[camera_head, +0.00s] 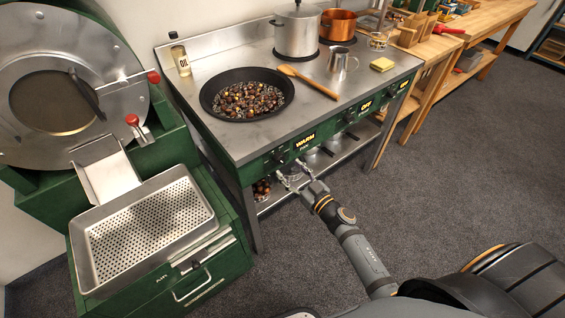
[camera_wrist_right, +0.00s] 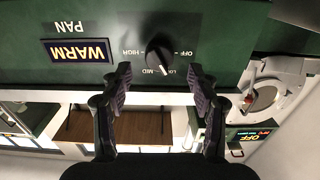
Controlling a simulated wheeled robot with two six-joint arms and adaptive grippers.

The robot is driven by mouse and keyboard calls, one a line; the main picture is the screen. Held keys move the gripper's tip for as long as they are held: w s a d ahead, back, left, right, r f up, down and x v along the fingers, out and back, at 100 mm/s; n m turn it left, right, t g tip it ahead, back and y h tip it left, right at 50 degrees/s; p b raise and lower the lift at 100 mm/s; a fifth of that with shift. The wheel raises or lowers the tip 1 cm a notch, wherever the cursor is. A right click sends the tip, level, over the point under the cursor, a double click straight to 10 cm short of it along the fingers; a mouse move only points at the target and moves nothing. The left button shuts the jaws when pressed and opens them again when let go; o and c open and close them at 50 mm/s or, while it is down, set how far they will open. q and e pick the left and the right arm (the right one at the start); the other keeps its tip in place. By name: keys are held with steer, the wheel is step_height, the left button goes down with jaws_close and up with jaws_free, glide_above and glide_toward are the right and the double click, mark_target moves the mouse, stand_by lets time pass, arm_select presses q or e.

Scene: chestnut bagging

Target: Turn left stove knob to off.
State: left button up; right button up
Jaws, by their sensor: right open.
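The left stove knob (camera_head: 280,156) is a dark round knob on the green front panel of the stove, left of the lit display (camera_head: 305,141) reading WARM. In the right wrist view, which is upside down, the black knob (camera_wrist_right: 159,52) sits among the marks HIGH, MID, LOW and OFF. Its pale pointer lies near LOW and MID, away from OFF. My right gripper (camera_head: 291,178) is open just in front of and below the knob. In the wrist view its fingertips (camera_wrist_right: 160,78) stand either side of the knob's lower edge, apart from it. My left gripper is out of view.
A black pan of chestnuts (camera_head: 246,112) rests on the left burner, with a wooden spoon (camera_head: 307,82) beside it. A lower shelf (camera_head: 325,158) runs under the panel. A green roaster with a perforated tray (camera_head: 140,232) stands at left. The floor (camera_head: 440,180) at right is clear.

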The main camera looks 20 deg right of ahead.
mark_target(283, 163)
steer(key=x, duration=0.4)
steer(key=shift+w, duration=0.1)
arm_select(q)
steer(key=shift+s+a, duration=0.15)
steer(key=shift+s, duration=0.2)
arm_select(e)
steer(key=c, duration=1.2)
steer(key=shift+o, duration=0.2)
